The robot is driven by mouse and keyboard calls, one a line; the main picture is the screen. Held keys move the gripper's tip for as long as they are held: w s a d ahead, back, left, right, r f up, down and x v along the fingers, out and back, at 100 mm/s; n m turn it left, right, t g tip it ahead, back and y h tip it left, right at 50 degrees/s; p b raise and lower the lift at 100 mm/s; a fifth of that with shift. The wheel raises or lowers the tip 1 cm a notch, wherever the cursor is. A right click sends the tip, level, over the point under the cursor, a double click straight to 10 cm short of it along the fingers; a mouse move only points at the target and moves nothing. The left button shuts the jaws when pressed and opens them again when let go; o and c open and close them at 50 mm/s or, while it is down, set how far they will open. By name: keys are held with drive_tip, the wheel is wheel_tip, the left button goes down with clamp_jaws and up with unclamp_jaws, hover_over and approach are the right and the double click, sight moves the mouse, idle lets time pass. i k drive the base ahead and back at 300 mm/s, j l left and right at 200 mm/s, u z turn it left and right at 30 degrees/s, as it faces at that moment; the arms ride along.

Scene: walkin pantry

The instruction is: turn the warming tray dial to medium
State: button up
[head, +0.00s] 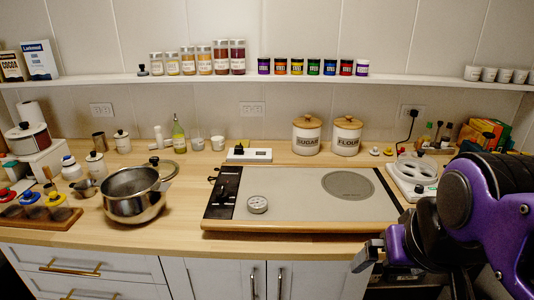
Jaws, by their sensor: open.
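The warming tray (300,190) is a flat pale panel with a wooden front edge, lying on the counter at centre right. A black control strip (226,188) runs down its left side, with small dark knobs near its far end. Their settings are too small to read. A round white-faced gauge or dial (257,204) sits on the panel beside the strip, its markings unreadable. My gripper (372,258) is at the lower right, in front of the counter edge, open with nothing seen in it. It is well apart from the strip, and my purple arm hides part of it.
A steel pot (133,205) stands left of the tray. Behind it are a white switch box (249,154) and the sugar (306,136) and flour (347,137) canisters. A white appliance (412,177) stands close on the right. A shelf (200,80) of jars spans the wall.

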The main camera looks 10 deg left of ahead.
sight(221, 196)
drive_tip(key=u, duration=1)
